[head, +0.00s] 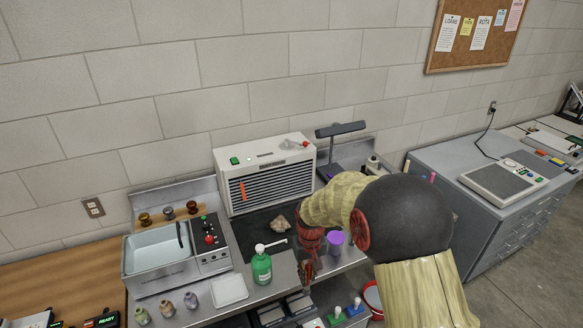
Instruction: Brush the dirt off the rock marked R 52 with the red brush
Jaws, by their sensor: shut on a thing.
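A tan, rough rock (280,223) lies on the dark mat (252,240) in front of the slatted white unit. Its mark is too small to read. My gripper (307,270) points down at the front of the steel bench, to the right of the green pump bottle and apart from the rock. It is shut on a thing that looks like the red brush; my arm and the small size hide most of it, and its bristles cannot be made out.
A green pump bottle (262,266) stands left of my gripper, a purple cup (335,243) right of it. A white tray (229,290) and several small jars sit at the front left. A sink unit (160,255) is left; the slatted unit (268,180) stands behind the mat.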

